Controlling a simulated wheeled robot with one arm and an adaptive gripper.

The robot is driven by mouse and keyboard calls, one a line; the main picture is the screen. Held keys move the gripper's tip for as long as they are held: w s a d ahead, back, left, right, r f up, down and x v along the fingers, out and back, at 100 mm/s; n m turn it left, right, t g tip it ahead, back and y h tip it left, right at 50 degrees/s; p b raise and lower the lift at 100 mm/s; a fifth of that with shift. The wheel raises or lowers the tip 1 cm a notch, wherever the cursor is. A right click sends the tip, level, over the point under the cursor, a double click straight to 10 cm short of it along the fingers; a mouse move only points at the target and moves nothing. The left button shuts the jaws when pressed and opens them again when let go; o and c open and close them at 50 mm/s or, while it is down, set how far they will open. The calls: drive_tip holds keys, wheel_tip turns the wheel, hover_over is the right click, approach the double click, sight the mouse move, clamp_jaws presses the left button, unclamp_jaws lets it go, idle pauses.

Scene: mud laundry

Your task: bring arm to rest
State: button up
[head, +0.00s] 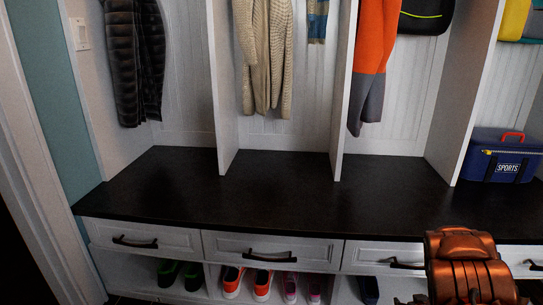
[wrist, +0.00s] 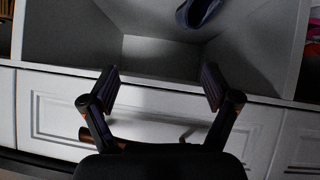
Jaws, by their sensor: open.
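My gripper (wrist: 159,87) shows in the wrist view with its two dark fingers spread wide and nothing between them. It faces an open white cubby (wrist: 160,57) and a white panelled drawer front (wrist: 70,108), apart from both as far as I can tell. In the head view, my copper-coloured arm (head: 465,265) is at the lower right, in front of the drawers. The gripper's fingers cannot be made out there.
A dark bench top (head: 260,195) runs above white drawers (head: 270,250) with black handles. Shoes (head: 232,282) stand in cubbies below. A blue sports bag (head: 505,160) sits at the right. Coats hang above. A dark blue shoe (wrist: 197,12) lies in the cubby.

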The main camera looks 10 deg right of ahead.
drive_tip(key=a+r+g+p, duration=0.2)
drive_tip(key=r+p, duration=0.3)
drive_tip(key=r, duration=0.6)
drive_tip(key=a+r+g+p, duration=0.15)
drive_tip(key=r+p, duration=0.35)
drive_tip(key=r, duration=0.6)
drive_tip(key=s+a+r+g+p, duration=0.1)
drive_tip(key=s+a+r+p, duration=0.1)
drive_tip(key=a+r+p, duration=0.5)
drive_tip(key=s+a+r+g+p, duration=0.2)
drive_tip(key=a+r, duration=0.1)
drive_tip(key=r, duration=0.8)
drive_tip(key=s+a+r+n+g+y+p, duration=0.1)
drive_tip(key=s+a+r+g+y+p, duration=0.1)
drive_tip(key=s+a+r+p, duration=0.7)
drive_tip(key=s+a+r+n+g+y+p, duration=0.1)
drive_tip(key=s+a+r+g+y+p, duration=0.1)
drive_tip(key=s+a+r+p, duration=0.7)
drive_tip(key=s+a+r+g, duration=0.1)
drive_tip(key=s+a+r, duration=0.5)
drive_tip(key=a+r, duration=0.4)
wheel_tip(320, 180, up, 2)
drive_tip(key=shift+s+a+r+n+y+p, duration=0.1)
drive_tip(key=shift+s+a+n+y+p, duration=0.2)
drive_tip(key=shift+a+y+p, duration=0.1)
drive_tip(key=shift+c, duration=0.4)
